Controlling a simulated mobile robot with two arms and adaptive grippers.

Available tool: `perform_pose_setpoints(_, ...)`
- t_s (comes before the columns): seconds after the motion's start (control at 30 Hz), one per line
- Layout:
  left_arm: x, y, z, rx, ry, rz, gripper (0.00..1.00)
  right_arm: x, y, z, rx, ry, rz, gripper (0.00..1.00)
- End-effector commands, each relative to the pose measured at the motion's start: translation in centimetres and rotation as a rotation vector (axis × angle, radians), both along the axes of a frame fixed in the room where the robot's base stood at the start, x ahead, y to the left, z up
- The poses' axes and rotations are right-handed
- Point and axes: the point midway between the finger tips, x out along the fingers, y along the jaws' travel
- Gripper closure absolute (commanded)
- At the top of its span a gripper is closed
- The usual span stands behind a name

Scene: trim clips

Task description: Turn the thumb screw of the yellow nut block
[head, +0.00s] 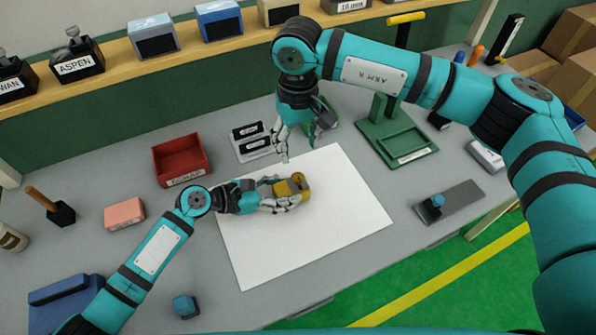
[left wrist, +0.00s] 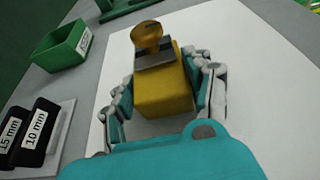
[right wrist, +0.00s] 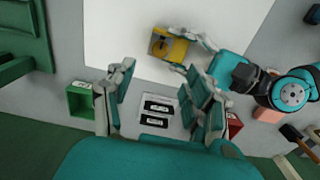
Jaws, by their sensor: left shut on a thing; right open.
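The yellow nut block (head: 290,188) lies on the white sheet (head: 330,220) near its upper left part. Its round, amber thumb screw (left wrist: 147,36) sticks out from a grey plate at the end away from my left gripper. My left gripper (head: 281,194) is shut on the block, one finger on each side, as the left wrist view shows. The block also shows in the right wrist view (right wrist: 168,46). My right gripper (head: 298,146) is open and empty, pointing down above the sheet's upper edge, apart from the block.
A tray with black 15 mm and 10 mm pieces (right wrist: 158,122) lies behind the sheet, near a green bin (right wrist: 80,98) and a red bin (head: 180,160). A green stand (head: 395,135) is at the right. The sheet's front half is clear.

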Motion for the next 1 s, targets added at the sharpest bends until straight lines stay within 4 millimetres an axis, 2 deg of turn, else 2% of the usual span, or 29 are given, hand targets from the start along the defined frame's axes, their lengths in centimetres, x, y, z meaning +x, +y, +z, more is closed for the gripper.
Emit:
perform_pose_setpoints(0.3, 0.0, 0.0, 0.0, 0.0, 0.0, 0.0, 0.87, -0.1, 0.0, -6.4, -0.001, 0.004, -0.003, 0.47)
perform_pose_setpoints(0.5, 0.0, 0.0, 0.0, 0.0, 0.0, 0.0, 0.87, 0.0, 0.0, -9.4, -0.001, 0.002, -0.005, 0.47)
perform_pose_setpoints(0.7, 0.0, 0.0, 0.0, 0.0, 0.0, 0.0, 0.87, 0.0, 0.0, -10.5, -0.001, 0.0, -0.003, 0.47)
perform_pose_setpoints(0.97, 0.0, 0.0, 0.0, 0.0, 0.0, 0.0, 0.87, 0.0, 0.0, -10.6, -0.001, 0.0, -0.003, 0.47)
perform_pose_setpoints(1.0, 0.0, 0.0, 0.0, 0.0, 0.0, 0.0, 0.87, 0.0, 0.0, -10.6, -0.001, 0.0, -0.003, 0.52)
